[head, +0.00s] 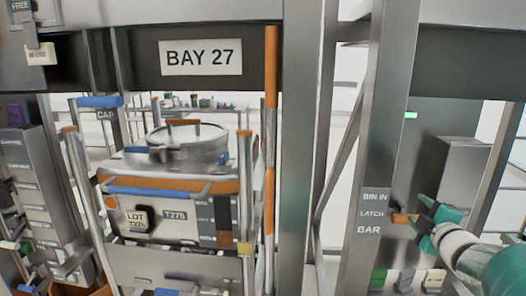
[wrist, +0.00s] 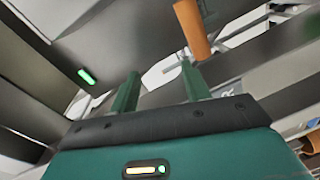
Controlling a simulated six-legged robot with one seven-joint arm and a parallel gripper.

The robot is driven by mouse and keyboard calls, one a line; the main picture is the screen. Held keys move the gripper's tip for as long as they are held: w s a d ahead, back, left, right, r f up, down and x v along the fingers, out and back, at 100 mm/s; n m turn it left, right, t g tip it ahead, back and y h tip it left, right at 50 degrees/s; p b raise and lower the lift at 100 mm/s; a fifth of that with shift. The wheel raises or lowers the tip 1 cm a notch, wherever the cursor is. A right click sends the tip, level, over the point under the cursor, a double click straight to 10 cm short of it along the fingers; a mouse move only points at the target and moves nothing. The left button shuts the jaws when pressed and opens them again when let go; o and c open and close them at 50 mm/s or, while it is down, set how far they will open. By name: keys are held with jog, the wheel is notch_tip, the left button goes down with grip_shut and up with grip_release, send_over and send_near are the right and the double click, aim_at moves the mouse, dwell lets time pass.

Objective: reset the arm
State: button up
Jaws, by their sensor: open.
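My gripper (head: 426,222) is at the right of the head view, by the post with the sign "BIN IN LATCH BAR" (head: 370,212). In the wrist view my gripper (wrist: 158,88) has its two green fingers apart, with nothing between them. An orange bar end (wrist: 191,28) is just beyond the fingertips in the wrist view. In the head view a short orange piece (head: 403,218) shows at the fingertips; I cannot tell whether they touch it.
A bin (head: 160,228) labelled "LOT T275" with a lidded pot (head: 187,143) on it stands under the "BAY 27" sign (head: 200,57). Tall grey posts (head: 297,150) stand between it and my arm. A green light (head: 411,115) glows at the right. A drawer stack (head: 32,180) is at the left.

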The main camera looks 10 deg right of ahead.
jog(key=s+a+f+m+g+y, duration=0.1)
jog(key=s+a+f+m+g, duration=0.1)
jog(key=s+a, duration=0.4)
jog(key=s+a+f+m+g+y, duration=0.1)
jog(key=s+a+f+m+g, duration=0.2)
jog(key=a, duration=1.3)
jog(key=s+a+f+m+g+y, duration=0.2)
jog(key=s+a+m+g, duration=0.3)
jog(key=s+a+m, duration=0.2)
jog(key=s+a, duration=0.2)
jog(key=a, duration=0.2)
jog(key=shift+a+f+g, duration=0.3)
jog(key=shift+a+g, duration=0.05)
jog(key=shift+g, duration=0.05)
